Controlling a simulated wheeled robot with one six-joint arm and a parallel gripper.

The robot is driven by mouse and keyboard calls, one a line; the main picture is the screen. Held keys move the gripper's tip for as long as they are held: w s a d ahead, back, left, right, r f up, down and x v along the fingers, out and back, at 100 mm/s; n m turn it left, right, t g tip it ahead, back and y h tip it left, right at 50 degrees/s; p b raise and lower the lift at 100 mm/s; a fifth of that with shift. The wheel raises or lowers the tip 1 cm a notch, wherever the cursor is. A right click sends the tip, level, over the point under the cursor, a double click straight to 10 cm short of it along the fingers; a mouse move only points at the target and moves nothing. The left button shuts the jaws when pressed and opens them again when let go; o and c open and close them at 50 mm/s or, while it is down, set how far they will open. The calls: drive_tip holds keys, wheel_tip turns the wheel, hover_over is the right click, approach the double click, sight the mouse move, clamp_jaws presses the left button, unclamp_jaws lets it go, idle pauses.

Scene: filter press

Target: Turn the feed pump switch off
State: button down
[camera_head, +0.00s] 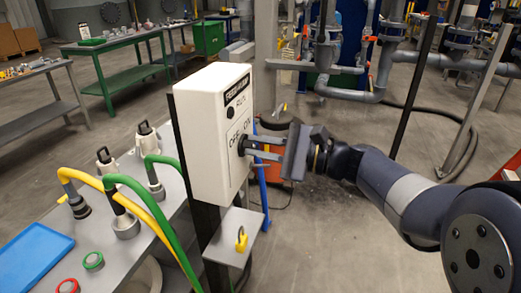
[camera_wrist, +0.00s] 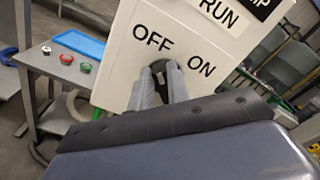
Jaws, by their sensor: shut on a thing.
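The feed pump switch box (camera_head: 205,130) is a white box on a dark post, with a title label, RUN, OFF and ON on its front. The box also fills the upper wrist view (camera_wrist: 120,70). Its black switch knob (camera_wrist: 159,66) sits between the OFF and ON labels. In the head view the knob (camera_head: 241,146) is mostly hidden by the finger ends. My gripper (camera_head: 250,147) reaches it from the right, with its two fingers shut on the knob, one on each side. In the wrist view my gripper (camera_wrist: 164,80) hides the knob's lower part, so its pointing is unclear.
A small shelf (camera_head: 233,237) with a yellow padlock (camera_head: 241,239) sits below the box. A grey table (camera_head: 107,262) at left holds a blue tray (camera_head: 32,258), rings and hose couplings. Yellow and green hoses arch beside the box. Open floor lies right of the post.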

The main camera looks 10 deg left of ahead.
drive_tip(key=c, duration=1.4)
unclamp_jaws()
drive_tip(key=shift+o, duration=0.2)
drive_tip(key=d, duration=1)
drive_tip(key=shift+s+d, duration=0.4)
drive_tip(key=shift+s, duration=0.05)
drive_tip(key=shift+a, duration=0.15)
drive_tip(key=a, duration=0.7)
drive_tip(key=w+a, duration=0.1)
drive_tip(key=a, duration=0.2)
drive_tip(key=shift+a, duration=0.35)
drive_tip(key=shift+d, duration=0.1)
